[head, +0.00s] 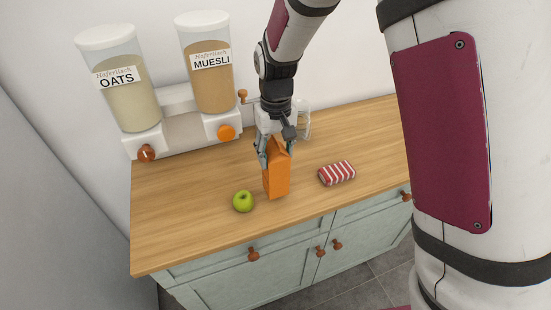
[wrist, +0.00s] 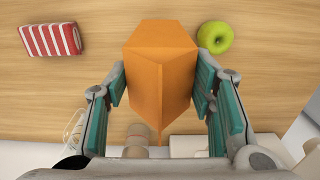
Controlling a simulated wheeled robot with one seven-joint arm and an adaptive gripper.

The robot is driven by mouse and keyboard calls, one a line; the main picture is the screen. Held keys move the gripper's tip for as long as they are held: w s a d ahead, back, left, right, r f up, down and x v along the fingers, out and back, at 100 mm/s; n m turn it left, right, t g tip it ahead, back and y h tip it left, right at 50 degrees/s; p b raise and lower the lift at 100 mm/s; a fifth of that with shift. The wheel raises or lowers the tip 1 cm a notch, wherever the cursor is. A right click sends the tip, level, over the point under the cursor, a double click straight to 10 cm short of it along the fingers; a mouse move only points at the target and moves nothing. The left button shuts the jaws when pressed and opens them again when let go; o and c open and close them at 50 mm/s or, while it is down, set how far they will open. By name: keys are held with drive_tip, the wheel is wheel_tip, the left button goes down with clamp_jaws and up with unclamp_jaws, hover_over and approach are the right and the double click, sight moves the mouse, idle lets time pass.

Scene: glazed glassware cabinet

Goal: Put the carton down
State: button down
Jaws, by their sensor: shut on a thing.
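The orange carton (head: 277,178) is upright in the head view, at the middle of the wooden counter. My gripper (head: 269,148) comes down from above with its fingers on either side of the carton's upper part. In the wrist view the carton (wrist: 160,75) fills the space between the two teal-padded fingers of my gripper (wrist: 162,95), and I see its gabled top. The gripper is shut on it. The carton's base looks at or very near the counter top; I cannot tell whether it touches.
A green apple (head: 243,201) lies just left of the carton. A red-and-white striped packet (head: 336,173) lies to the right. Oats (head: 124,88) and muesli (head: 208,72) dispensers stand at the back left. A clear glass or wire item (head: 304,118) is behind my gripper. The wooden counter (head: 190,225) is bare at front left.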

sight(276, 179)
drive_tip(key=shift+f+p, duration=0.35)
drive_tip(key=shift+f, duration=1.4)
drive_tip(key=c, duration=0.7)
unclamp_jaws()
